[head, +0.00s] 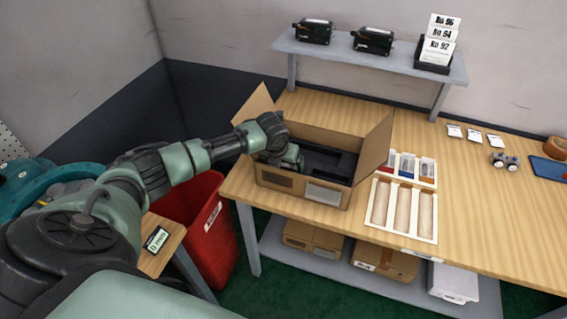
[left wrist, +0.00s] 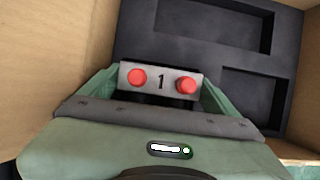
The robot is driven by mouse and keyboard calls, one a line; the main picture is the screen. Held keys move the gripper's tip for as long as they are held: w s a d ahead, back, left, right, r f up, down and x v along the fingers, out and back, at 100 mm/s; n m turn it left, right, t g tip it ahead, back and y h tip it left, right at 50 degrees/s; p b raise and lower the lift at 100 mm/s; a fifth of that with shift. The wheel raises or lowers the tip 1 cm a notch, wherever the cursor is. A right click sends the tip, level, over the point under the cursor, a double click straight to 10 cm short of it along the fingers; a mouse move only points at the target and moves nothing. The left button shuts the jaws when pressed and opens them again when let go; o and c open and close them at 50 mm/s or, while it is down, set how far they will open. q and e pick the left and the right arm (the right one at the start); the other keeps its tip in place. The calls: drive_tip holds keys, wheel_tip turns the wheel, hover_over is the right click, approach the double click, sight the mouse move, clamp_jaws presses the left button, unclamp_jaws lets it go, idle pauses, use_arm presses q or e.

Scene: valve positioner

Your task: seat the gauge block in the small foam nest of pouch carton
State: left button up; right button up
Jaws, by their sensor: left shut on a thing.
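The open pouch carton (head: 300,190) stands on the table, lined with dark foam (head: 345,153). My left gripper (head: 288,160) is down inside its left part. In the left wrist view, the gripper (left wrist: 160,92) is shut on the gauge block (left wrist: 160,81), a grey piece marked 1 with two red round knobs. The block is above the foam, left of the smaller foam nest (left wrist: 255,103), which looks empty. A larger recess (left wrist: 213,22) lies farther up. Whether the block touches the foam cannot be told. The block is hidden in the head view. My right gripper is out of view.
The carton's side flaps (head: 376,143) stand up. Right of it lie a tray of coloured packs (head: 410,167) and a tray with long slots (head: 401,207). A shelf (head: 385,64) runs behind. A red bin (head: 208,230) stands left of the table.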

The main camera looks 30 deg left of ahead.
use_arm(q)
drive_tip(key=o, duration=1.5)
drive_tip(key=shift+c, duration=0.2)
